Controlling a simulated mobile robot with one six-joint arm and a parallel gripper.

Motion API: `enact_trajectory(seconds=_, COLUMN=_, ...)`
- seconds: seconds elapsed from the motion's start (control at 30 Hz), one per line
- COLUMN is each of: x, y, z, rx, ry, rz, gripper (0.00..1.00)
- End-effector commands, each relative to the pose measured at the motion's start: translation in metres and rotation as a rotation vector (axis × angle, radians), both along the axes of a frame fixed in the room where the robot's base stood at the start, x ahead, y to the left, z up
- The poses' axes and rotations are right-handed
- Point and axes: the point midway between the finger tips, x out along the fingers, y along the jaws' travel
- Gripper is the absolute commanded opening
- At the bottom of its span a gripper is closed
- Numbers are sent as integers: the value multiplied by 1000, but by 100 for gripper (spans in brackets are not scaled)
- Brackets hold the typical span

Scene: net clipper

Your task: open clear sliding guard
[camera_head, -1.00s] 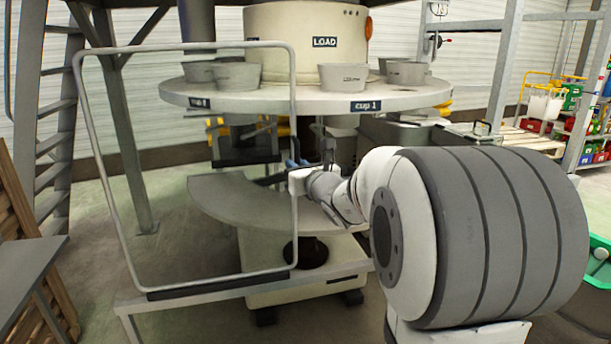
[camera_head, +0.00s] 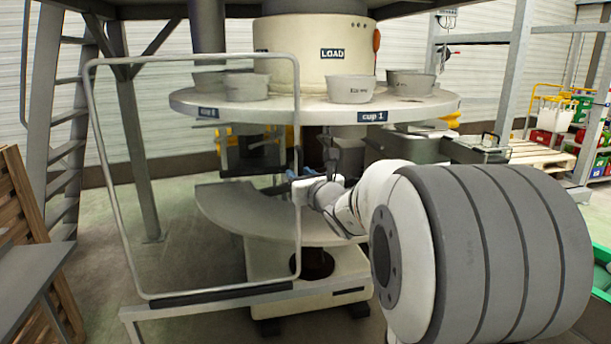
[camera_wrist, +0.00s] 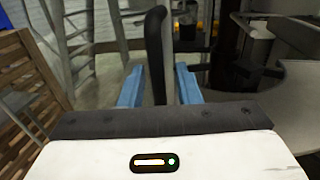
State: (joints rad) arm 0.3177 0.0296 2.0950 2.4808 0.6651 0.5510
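The clear sliding guard (camera_head: 298,140) is a see-through panel in a rounded grey metal frame. It stands upright on a low rail (camera_head: 220,301) in front of the left part of the machine. My gripper (camera_head: 300,181) is at the guard's right upright, below mid-height, with blue fingers. In the wrist view a dark vertical bar (camera_wrist: 156,50), seemingly the guard's handle, stands between the two fingers of my gripper (camera_wrist: 158,88). The fingers look open, one on each side of the bar, with narrow gaps. The bar's lower end is hidden behind the gripper body.
A round table (camera_head: 290,109) with several grey cups surrounds the cream LOAD drum (camera_head: 310,45). A curved grey shelf (camera_head: 250,213) lies behind the guard. Wooden pallets (camera_head: 25,230) and a grey plate (camera_head: 22,278) stand at the left. Steel posts (camera_head: 520,70) rise at the right.

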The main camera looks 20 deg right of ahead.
Motion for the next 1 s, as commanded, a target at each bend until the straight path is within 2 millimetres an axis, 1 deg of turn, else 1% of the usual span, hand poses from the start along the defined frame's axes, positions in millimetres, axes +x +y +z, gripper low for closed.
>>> enact_trajectory(seconds=0.07, x=-5, y=-1, z=1, rx=-1, ry=-1, rz=-1, gripper=30)
enact_trajectory(seconds=0.17, x=-19, y=-2, z=1, rx=0, ry=-1, rz=-2, gripper=30)
enact_trajectory(seconds=0.4, x=-59, y=-5, z=1, rx=0, ry=-2, rz=-3, gripper=30)
enact_trajectory(seconds=0.5, x=-71, y=-5, z=1, rx=-1, ry=-1, rz=-1, gripper=30)
enact_trajectory(seconds=0.63, x=-78, y=-6, z=1, rx=0, ry=-1, rz=-2, gripper=30)
enact_trajectory(seconds=0.9, x=-78, y=-6, z=0, rx=0, ry=-1, rz=-1, gripper=30)
enact_trajectory(seconds=1.0, x=-79, y=0, z=2, rx=-27, ry=4, rz=19, gripper=30)
